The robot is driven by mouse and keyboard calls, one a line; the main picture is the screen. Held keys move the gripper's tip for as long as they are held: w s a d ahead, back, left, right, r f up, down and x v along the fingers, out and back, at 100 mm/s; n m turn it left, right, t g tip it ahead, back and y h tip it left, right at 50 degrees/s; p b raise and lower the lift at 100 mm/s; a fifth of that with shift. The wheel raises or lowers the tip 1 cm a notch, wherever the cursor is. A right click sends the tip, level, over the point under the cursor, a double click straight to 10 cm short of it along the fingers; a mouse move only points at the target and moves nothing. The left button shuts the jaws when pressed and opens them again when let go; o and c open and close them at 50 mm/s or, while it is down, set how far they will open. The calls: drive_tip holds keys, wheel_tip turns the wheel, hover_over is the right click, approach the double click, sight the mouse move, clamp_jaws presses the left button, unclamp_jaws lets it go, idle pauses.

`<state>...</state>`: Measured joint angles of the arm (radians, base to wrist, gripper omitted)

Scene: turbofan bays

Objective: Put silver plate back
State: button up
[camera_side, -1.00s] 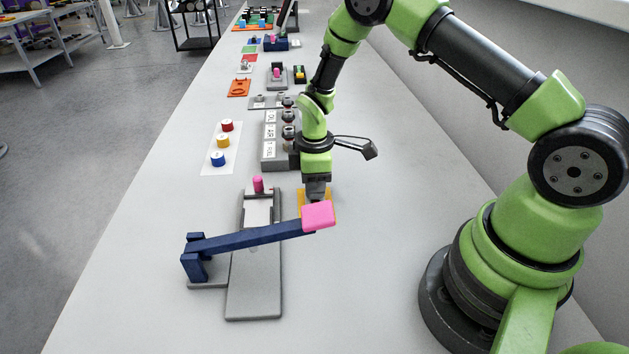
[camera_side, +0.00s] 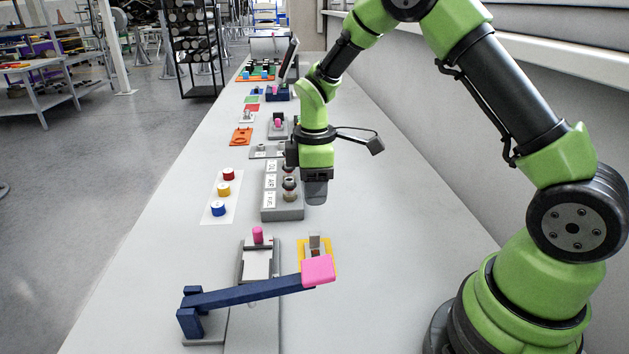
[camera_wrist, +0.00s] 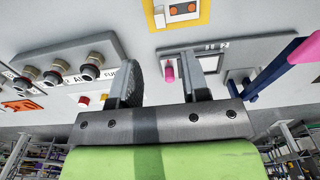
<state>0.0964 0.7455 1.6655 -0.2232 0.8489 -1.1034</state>
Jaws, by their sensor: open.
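A pale silver plate (camera_side: 257,263) lies on the grey fixture beside a pink knob (camera_side: 258,235) in the side view. A small silver upright piece (camera_side: 314,243) stands on a yellow pad (camera_side: 331,262) to its right. I cannot tell which silver piece is the task's plate. My gripper (camera_side: 315,202) is above and beyond the yellow pad, apart from it. In the wrist view its fingers (camera_wrist: 163,68) are apart with nothing between them. The pad (camera_wrist: 205,10) shows at the top there, with a pale piece bearing orange spots (camera_wrist: 184,10).
A blue bar (camera_side: 245,293) with a pink end block (camera_side: 318,269) crosses the fixture and partly hides the yellow pad. A grey box with knobs (camera_side: 283,212) is close to my gripper. Red, yellow and blue cylinders (camera_side: 223,190) stand on a white sheet. The right of the bench is clear.

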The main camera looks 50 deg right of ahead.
wheel_tip(320, 180, up, 9)
drive_tip(key=s+a+m+t, duration=0.2)
drive_tip(key=s+m, duration=0.1)
drive_tip(key=s+a+r+m+t+y, duration=0.1)
drive_tip(key=s+a+r+m+t, duration=0.1)
drive_tip(key=s+r+m, duration=0.3)
drive_tip(key=s+a+r+m+t+y, duration=0.1)
drive_tip(key=s+r+m, duration=0.4)
drive_tip(key=s, duration=0.7)
drive_tip(key=shift+a+t, duration=0.55)
drive_tip(key=shift+t, duration=0.55)
